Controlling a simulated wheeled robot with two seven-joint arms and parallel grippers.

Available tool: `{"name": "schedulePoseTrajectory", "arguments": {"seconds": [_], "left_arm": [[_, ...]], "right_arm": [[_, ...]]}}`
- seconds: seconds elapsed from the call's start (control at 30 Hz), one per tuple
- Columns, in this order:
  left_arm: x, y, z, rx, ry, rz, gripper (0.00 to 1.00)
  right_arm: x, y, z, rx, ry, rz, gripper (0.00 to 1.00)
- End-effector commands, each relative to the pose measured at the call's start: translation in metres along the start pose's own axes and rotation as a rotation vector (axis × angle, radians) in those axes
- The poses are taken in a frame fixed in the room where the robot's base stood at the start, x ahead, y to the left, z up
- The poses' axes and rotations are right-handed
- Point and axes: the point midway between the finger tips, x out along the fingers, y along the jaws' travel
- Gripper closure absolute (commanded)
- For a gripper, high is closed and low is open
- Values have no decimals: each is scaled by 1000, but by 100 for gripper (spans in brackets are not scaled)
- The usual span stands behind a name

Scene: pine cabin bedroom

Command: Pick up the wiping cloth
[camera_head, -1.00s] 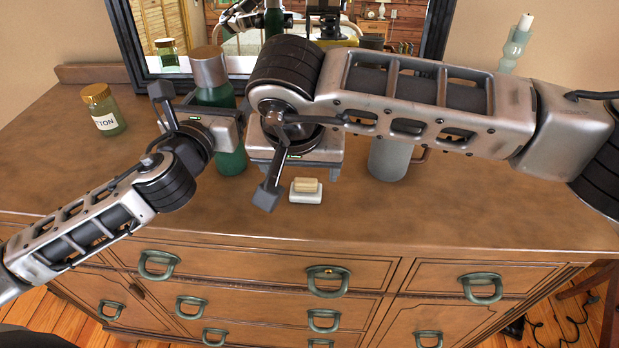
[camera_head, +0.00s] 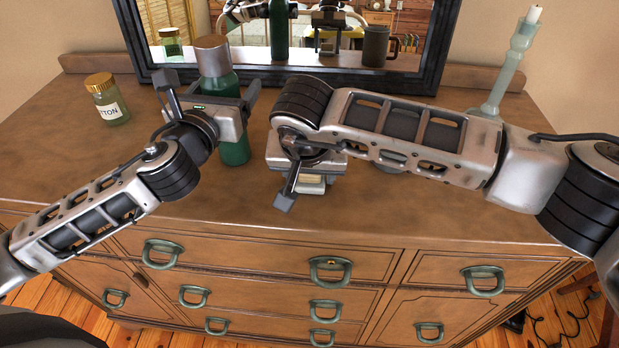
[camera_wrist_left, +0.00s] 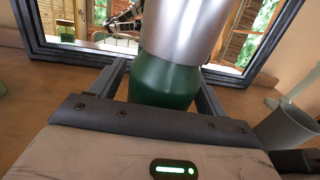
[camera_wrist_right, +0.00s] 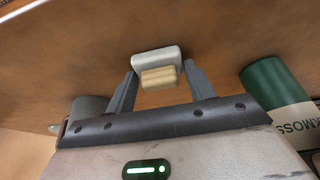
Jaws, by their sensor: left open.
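No wiping cloth shows in any view. My left gripper (camera_head: 215,98) is open, its fingers on either side of a green bottle (camera_head: 235,150) with a silver cap; the left wrist view shows the bottle (camera_wrist_left: 165,82) between the fingers (camera_wrist_left: 160,85). I cannot tell whether they touch it.
The wooden dresser top (camera_head: 430,205) carries a cotton jar (camera_head: 106,100) at the left and a candle holder (camera_head: 508,65) at the right. A grey mug (camera_head: 391,162) is mostly hidden behind my right arm. A dark-framed mirror (camera_head: 425,60) stands at the back.

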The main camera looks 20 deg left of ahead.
Motion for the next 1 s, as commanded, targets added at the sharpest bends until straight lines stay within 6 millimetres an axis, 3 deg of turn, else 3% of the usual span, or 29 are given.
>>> {"name": "schedulePoseTrajectory", "arguments": {"seconds": [0.03, 0.1, 0.43, 0.8, 1.0], "left_arm": [[0, 0, 0, 0, 0, 0, 25], [0, 0, 0, 0, 0, 0, 25], [0, 0, 0, 0, 0, 0, 25], [0, 0, 0, 0, 0, 0, 25], [0, 0, 0, 0, 0, 0, 25]], "right_arm": [[0, 0, 0, 0, 0, 0, 61], [0, 0, 0, 0, 0, 0, 72], [-6, 0, -3, 0, 3, 0, 73], [-69, 0, -29, 0, 5, 0, 73], [-90, 0, -38, 0, 2, 0, 73]]}}
